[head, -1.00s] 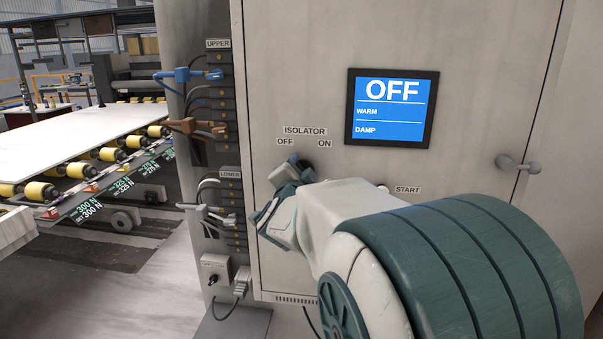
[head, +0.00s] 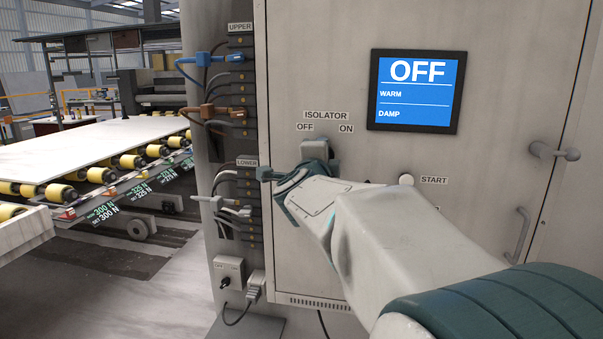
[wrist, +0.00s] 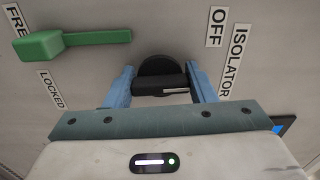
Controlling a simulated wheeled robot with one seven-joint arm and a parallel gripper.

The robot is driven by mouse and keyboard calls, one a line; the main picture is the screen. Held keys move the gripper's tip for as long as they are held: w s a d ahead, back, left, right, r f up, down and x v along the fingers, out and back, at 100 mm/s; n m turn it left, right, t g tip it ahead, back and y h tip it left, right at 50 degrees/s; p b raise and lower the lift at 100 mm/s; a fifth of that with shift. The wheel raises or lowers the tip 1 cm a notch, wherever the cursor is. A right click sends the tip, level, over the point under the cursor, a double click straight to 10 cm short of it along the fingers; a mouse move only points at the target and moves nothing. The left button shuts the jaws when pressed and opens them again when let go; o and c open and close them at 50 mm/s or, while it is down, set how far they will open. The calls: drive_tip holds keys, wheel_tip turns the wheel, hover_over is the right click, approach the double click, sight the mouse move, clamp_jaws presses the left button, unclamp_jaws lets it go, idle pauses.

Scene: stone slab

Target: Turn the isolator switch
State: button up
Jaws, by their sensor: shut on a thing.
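The isolator switch (wrist: 158,68) is a round black knob with a raised bar and a white mark, on the grey cabinet door (head: 300,60). In the wrist view the two blue fingers of my gripper (wrist: 162,88) stand on either side of the bar, shut on it. In the head view my gripper (head: 305,160) reaches the door just below the ISOLATOR label (head: 326,115), with OFF at left and ON at right. My gripper hides most of the switch there. The blue display (head: 417,90) reads OFF, WARM, DAMP.
A green lever (wrist: 60,46) with FREE and LOCKED labels sits near the switch in the wrist view. A white START button (head: 406,180) is to the right. Plugs and cables (head: 222,115) line the cabinet's left side. A door handle (head: 553,152) sticks out at right.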

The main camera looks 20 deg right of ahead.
drive_tip(key=m+b, duration=0.1)
drive_tip(key=m, duration=0.1)
drive_tip(key=m+b, duration=0.2)
drive_tip(key=shift+f+m, duration=0.2)
drive_tip(key=shift+m, duration=0.1)
drive_tip(key=shift+r+m+b, duration=0.15)
drive_tip(key=shift+m+b, duration=1.2)
drive_tip(key=shift+m, duration=0.65)
drive_tip(key=o, duration=1)
drive_tip(key=shift+r, duration=0.1)
drive_tip(key=shift+s, duration=0.1)
drive_tip(key=v, duration=1.3)
drive_tip(key=shift+s+a, duration=0.25)
drive_tip(key=shift+s, duration=0.05)
